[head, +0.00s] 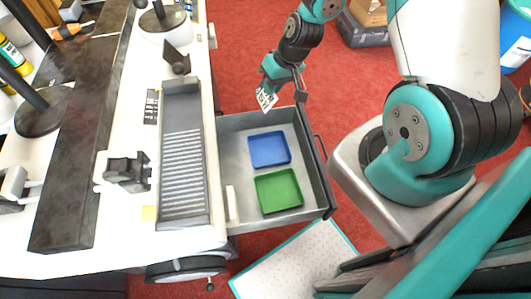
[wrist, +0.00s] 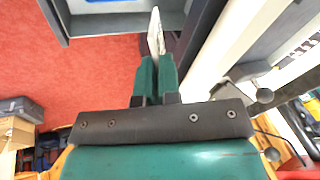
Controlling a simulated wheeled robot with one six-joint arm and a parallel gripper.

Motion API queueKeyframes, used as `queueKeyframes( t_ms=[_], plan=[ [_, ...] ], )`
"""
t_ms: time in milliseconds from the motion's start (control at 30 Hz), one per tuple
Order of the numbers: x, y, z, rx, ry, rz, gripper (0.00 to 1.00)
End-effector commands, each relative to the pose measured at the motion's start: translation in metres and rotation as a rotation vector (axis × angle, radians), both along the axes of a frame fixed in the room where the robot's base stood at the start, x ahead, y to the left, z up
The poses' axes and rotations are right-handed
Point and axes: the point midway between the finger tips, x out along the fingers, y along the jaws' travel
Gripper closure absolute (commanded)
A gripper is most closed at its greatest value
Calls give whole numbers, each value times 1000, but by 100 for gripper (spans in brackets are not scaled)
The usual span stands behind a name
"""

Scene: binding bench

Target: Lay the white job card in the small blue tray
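The white job card (head: 266,98), with dark print on it, is in my gripper (head: 272,88). In the wrist view the two green fingers (wrist: 156,82) are close together on the card (wrist: 155,34), which stands edge-on and sticks out past the fingertips. The small blue tray (head: 269,135) lies in the open grey drawer (head: 231,125) and looks empty. My gripper is above and beyond the far end of the drawer, apart from the blue tray.
A green tray (head: 278,206) lies in the drawer, nearer than the blue one. The white bench (head: 130,80) borders the drawer on the left, with a grey ridged tray (head: 183,160) on it. Boxes (head: 362,28) stand on the red floor at the back.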

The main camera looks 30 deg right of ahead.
Motion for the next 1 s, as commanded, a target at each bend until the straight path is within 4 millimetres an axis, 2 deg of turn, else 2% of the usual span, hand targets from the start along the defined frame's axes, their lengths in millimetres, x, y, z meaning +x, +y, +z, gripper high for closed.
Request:
queueKeyframes(
  t_ms=[33, 300, 500, 767, 867, 1000],
  plan=[
    [3, -7, -31, -3, -4, -28, 100],
    [9, -33, -84, -1, -4, -170, 100],
    [10, -46, -107, -1, -2, -251, 100],
    [10, -52, -120, 0, 2, -292, 100],
    [9, -51, -140, 2, 6, -292, 100],
    [9, -51, -180, 2, 7, -292, 100]
  ],
)
